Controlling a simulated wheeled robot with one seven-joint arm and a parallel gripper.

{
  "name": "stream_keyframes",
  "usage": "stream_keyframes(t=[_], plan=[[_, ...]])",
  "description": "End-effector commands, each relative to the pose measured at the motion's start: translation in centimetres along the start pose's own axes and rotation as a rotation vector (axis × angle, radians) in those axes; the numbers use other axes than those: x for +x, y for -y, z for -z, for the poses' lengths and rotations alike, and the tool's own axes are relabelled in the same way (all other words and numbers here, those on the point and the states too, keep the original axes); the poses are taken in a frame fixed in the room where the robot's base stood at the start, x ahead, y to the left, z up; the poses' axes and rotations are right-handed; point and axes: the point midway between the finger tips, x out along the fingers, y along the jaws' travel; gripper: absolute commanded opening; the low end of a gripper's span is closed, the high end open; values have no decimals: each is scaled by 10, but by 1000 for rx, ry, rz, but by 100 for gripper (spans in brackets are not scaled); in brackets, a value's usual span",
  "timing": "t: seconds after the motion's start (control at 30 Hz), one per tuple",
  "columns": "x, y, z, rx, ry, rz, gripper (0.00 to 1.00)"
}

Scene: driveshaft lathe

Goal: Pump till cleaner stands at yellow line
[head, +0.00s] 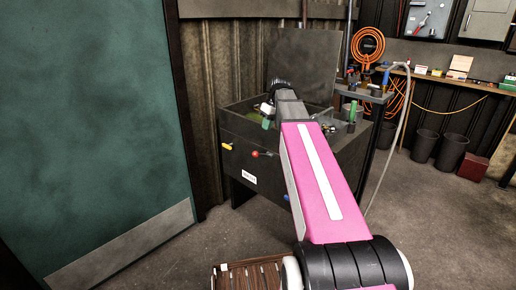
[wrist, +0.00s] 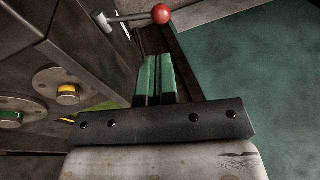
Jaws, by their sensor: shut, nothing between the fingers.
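A dark parts-washer cabinet (head: 240,130) with its lid raised stands beyond my arm. My gripper (head: 267,122) has green fingers, shut and empty, over the cabinet's left part. The fingers also show in the wrist view (wrist: 157,76). A red ball knob on a metal lever (wrist: 161,14) lies just beyond the fingertips in the wrist view, apart from them in the picture; I cannot tell the depth. In the head view, a yellow knob (head: 227,146) and a red knob (head: 256,154) are on the cabinet front. I cannot make out the cleaner's level or a yellow line.
A green door (head: 90,120) stands close on the left. Round fittings with a yellow centre (wrist: 68,94) and a green centre (wrist: 11,117) show at the wrist view's left. A workbench (head: 450,84) and black bins (head: 425,145) are at the back right.

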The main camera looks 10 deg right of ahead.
Motion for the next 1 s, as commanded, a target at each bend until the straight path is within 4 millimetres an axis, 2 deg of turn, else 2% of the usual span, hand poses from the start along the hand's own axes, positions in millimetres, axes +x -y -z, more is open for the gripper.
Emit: stream_keyframes(t=[0.1,0.2,0.6,0.77,1.0], plan=[[-17,-2,6,-29,-8,8,0],[-22,-2,7,-41,-9,12,0],[-22,-1,7,-43,-9,13,0],[-10,0,7,-43,-9,14,0],[28,0,7,-43,-7,15,0]])
